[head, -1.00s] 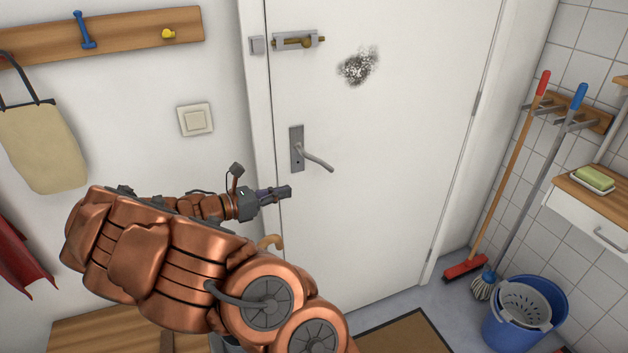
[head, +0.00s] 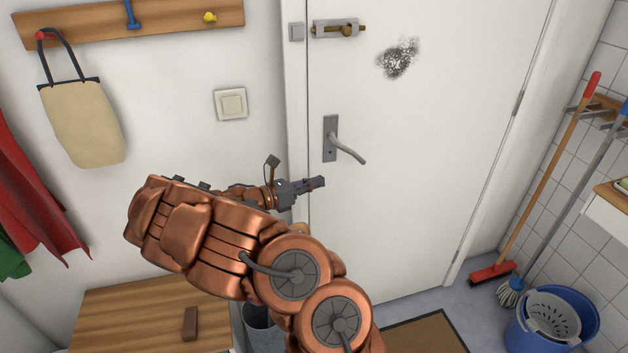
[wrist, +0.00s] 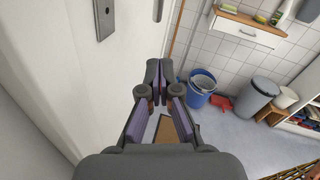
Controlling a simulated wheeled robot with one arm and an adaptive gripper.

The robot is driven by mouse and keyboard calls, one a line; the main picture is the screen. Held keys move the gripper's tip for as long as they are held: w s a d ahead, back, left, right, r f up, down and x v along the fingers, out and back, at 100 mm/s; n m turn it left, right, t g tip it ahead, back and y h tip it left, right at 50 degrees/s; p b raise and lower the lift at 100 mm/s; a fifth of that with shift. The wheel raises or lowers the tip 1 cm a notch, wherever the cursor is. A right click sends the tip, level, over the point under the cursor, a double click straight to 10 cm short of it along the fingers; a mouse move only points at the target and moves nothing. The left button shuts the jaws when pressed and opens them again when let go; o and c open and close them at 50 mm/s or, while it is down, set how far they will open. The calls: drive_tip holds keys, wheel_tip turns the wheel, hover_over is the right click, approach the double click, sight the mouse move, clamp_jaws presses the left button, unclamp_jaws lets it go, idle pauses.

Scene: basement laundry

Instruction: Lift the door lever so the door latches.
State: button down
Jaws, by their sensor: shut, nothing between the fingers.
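The white door (head: 420,170) fills the middle of the head view and looks closed or nearly so. Its grey lever (head: 347,149) angles down to the right from a tall metal plate (head: 331,138). In the wrist view the plate (wrist: 104,18) is at the upper left, and the lever (wrist: 158,10) shows at the top edge. My gripper (head: 322,182) is shut and empty, below and a little left of the lever's free end, apart from it. The gripper also shows in the wrist view (wrist: 159,72), its fingertips together.
A brass bolt (head: 340,29) sits high on the door. A light switch (head: 231,104) and a hanging bag (head: 84,125) are on the left wall. A wooden bench (head: 150,310) is below. A broom (head: 548,180) and blue bucket (head: 585,335) stand at the right.

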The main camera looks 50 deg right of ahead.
drive_tip(key=p, duration=0.1)
approach(360, 162)
wheel_tip(360, 162, down, 2)
drive_tip(key=s+d, duration=0.1)
drive_tip(key=d, duration=0.1)
drive_tip(key=shift+s+d+r+p, duration=0.2)
drive_tip(key=shift+d+r+p, duration=0.2)
drive_tip(key=shift+d, duration=0.2)
drive_tip(key=shift+s+d+r+p, duration=0.15)
drive_tip(key=shift+d+r+p, duration=0.1)
drive_tip(key=shift+d+r, duration=0.55)
drive_tip(key=shift+d, duration=0.2)
drive_tip(key=shift+w, duration=0.1)
